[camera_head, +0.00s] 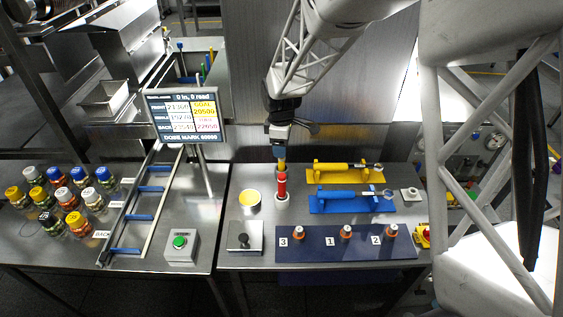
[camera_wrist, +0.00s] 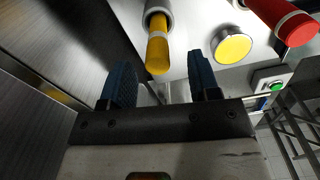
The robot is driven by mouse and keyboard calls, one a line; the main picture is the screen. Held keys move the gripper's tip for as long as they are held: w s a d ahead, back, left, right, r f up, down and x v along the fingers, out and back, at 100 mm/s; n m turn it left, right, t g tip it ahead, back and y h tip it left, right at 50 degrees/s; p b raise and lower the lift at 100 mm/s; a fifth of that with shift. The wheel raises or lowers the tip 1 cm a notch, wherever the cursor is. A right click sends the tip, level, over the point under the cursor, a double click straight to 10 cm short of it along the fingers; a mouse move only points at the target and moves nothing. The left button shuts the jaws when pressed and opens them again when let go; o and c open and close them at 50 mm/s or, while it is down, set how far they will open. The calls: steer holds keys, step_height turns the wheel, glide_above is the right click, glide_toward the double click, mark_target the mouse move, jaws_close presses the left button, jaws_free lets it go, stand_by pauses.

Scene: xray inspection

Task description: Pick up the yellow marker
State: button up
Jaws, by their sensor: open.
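The yellow marker (camera_wrist: 157,52) sits upright in a grey holder (camera_wrist: 156,12) in the wrist view, its yellow end toward my gripper. In the head view only a small yellow part (camera_head: 281,164) shows, just below my gripper (camera_head: 280,153) and behind a red marker (camera_head: 281,184). My gripper's two blue fingers (camera_wrist: 161,78) are open and empty, with the marker's end lined up between them. I cannot tell whether the fingertips reach past its end. The red marker (camera_wrist: 292,28) with a white band stands to the right in the wrist view.
A round yellow-topped dish (camera_head: 250,198) and a grey block with a black knob (camera_head: 238,241) lie to the left. Yellow (camera_head: 342,173) and blue (camera_head: 342,200) fixtures stand right. A screen (camera_head: 186,115) and green-button box (camera_head: 180,246) stand further left.

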mark_target(282, 163)
steer(key=shift+w+d+f, duration=0.1)
steer(key=shift+d+f, duration=0.05)
steer(key=shift+f, duration=2.45)
jaws_close()
